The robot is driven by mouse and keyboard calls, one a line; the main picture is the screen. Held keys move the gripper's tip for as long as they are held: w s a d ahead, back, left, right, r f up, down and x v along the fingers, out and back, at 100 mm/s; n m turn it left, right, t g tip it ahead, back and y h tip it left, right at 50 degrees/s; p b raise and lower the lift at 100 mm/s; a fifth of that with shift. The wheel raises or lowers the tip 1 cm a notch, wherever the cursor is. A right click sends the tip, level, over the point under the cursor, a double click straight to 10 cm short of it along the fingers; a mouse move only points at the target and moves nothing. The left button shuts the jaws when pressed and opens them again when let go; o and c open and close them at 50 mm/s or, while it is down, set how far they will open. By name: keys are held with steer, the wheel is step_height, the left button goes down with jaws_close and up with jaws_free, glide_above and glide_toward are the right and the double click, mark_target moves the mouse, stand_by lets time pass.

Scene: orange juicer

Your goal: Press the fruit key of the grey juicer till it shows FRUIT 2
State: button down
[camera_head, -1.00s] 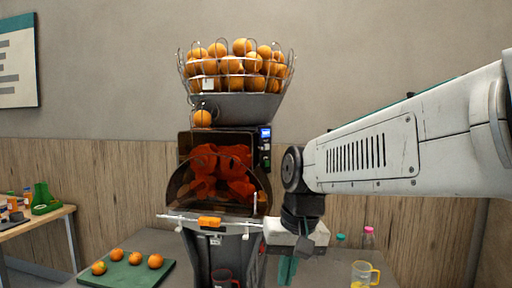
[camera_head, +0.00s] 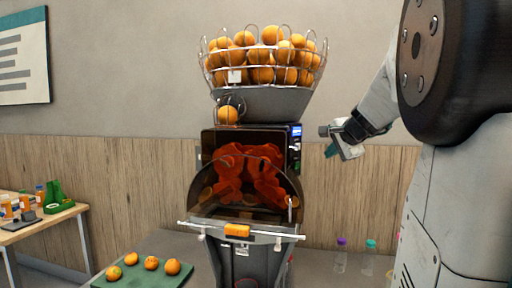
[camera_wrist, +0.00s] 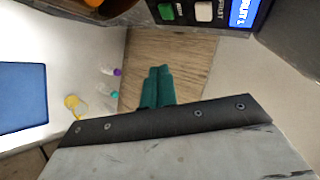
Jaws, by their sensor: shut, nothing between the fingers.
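The grey juicer (camera_head: 250,180) stands on the counter with its small blue display (camera_head: 296,130) at the upper right of its front. In the wrist view the display (camera_wrist: 243,12) is partly cut off and reads FRUIT 1, turned sideways. Beside it are a pale key (camera_wrist: 203,11) and a green key (camera_wrist: 165,11); their labels are too small to read. My gripper (camera_head: 331,150) is right of the display and a little lower, apart from the juicer. Its teal fingers (camera_wrist: 158,88) are shut and empty, pointing towards the key panel with a gap between.
A wire basket of oranges (camera_head: 262,62) tops the juicer. A green board (camera_head: 150,281) with several oranges lies at front left. Bottles with purple (camera_head: 341,241) and teal caps (camera_head: 371,244) stand at right. A side table (camera_head: 40,225) is at far left.

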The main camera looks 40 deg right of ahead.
steer(key=shift+d+r+m+h, duration=0.35)
steer(key=shift+d+m, duration=0.15)
steer(key=shift+d, duration=0.1)
steer(key=w+a, duration=0.1)
steer(key=w, duration=0.7)
steer(key=shift+w+a, duration=0.3)
steer(key=shift+a, duration=0.05)
stand_by(1.7)
steer(key=shift+w+a, duration=0.1)
steer(key=shift+w, duration=0.35)
